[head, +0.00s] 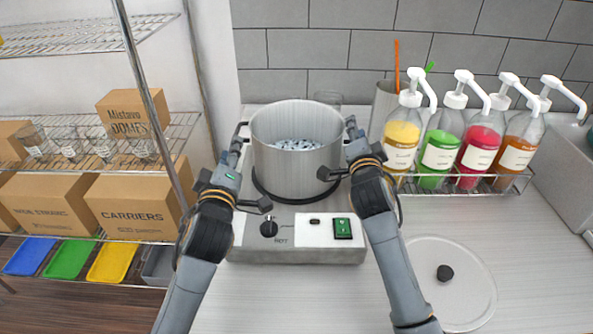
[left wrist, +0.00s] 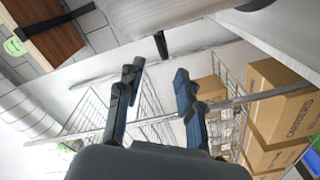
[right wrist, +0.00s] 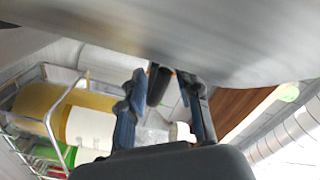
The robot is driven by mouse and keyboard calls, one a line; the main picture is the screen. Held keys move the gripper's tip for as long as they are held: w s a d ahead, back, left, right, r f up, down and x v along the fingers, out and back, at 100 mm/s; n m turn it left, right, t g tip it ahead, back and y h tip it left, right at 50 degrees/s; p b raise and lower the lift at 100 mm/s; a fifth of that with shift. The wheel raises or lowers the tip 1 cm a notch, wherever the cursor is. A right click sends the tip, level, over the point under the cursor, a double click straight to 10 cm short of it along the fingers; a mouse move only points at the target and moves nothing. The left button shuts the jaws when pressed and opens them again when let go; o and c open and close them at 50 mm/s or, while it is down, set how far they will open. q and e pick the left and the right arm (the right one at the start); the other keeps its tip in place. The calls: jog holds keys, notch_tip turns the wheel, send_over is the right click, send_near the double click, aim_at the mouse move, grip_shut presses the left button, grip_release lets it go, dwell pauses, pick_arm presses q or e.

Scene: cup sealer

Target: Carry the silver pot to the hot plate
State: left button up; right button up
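The silver pot (head: 297,172) stands upright on the round black top of the hot plate (head: 300,250) in the head view. Small pale and dark pieces lie inside it. My left gripper (head: 237,152) is at the pot's left handle. In the left wrist view, its fingers (left wrist: 157,72) are apart and the dark handle (left wrist: 161,44) shows just beyond the gap. My right gripper (head: 353,138) is at the right handle. In the right wrist view, its open fingers (right wrist: 161,78) stand either side of the dark handle (right wrist: 157,86), with gaps visible.
A wire rack of pump bottles (head: 477,155) is close to my right gripper. A round lid (head: 447,285) lies on the counter at right. Shelves with boxes (head: 130,205) and glasses are at left. The front right counter (head: 530,270) is mostly clear.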

jog(key=shift+s, duration=0.1)
pick_arm(q)
jog(key=s, duration=0.3)
jog(key=shift+s, duration=0.3)
pick_arm(e)
jog(key=s, duration=1.1)
jog(key=shift+s+a, duration=0.2)
jog(key=shift+s, duration=0.15)
